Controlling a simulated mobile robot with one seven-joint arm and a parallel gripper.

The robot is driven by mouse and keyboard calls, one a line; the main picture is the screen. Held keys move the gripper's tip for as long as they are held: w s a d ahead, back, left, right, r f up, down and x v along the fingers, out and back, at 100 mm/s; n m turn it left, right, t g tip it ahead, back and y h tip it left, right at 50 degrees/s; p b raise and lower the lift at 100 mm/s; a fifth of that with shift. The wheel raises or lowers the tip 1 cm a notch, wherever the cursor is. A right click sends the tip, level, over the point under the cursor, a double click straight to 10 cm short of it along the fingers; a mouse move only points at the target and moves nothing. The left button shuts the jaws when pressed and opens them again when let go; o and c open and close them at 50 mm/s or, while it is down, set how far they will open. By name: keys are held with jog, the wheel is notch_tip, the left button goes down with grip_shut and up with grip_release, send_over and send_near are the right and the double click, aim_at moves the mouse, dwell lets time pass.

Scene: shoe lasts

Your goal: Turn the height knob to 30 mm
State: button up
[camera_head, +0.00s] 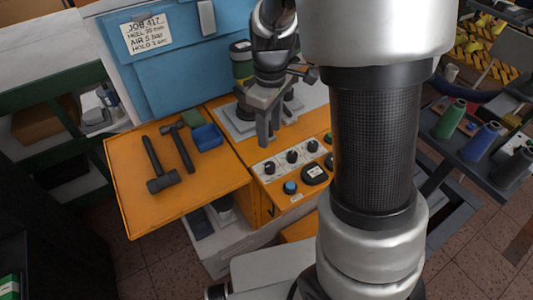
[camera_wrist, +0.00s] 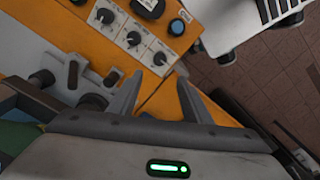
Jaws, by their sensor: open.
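Three black knobs sit in a row on white scale plates on the orange machine's front panel. In the head view they are the left knob (camera_head: 270,168), middle knob (camera_head: 292,156) and right knob (camera_head: 312,146). The wrist view shows the same row: left knob (camera_wrist: 160,58), middle knob (camera_wrist: 133,38), right knob (camera_wrist: 105,16). Their labels are too small to read, so I cannot tell which is the height knob. My gripper (camera_wrist: 160,76) is open and empty, its fingertips close to the left knob in the picture. Contact is not visible.
A blue button (camera_head: 290,187) and a round display (camera_head: 314,173) sit beside the knobs. Two hammers (camera_head: 180,147) and a blue block (camera_head: 207,136) lie on the orange side shelf (camera_head: 212,184). A job card (camera_head: 146,34) hangs behind. Spools (camera_head: 450,119) stand at right.

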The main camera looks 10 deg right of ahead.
aim_at(269, 165)
notch_tip(269, 165, down, 14)
jog(key=shift+b, duration=0.8)
jog(key=c, duration=1)
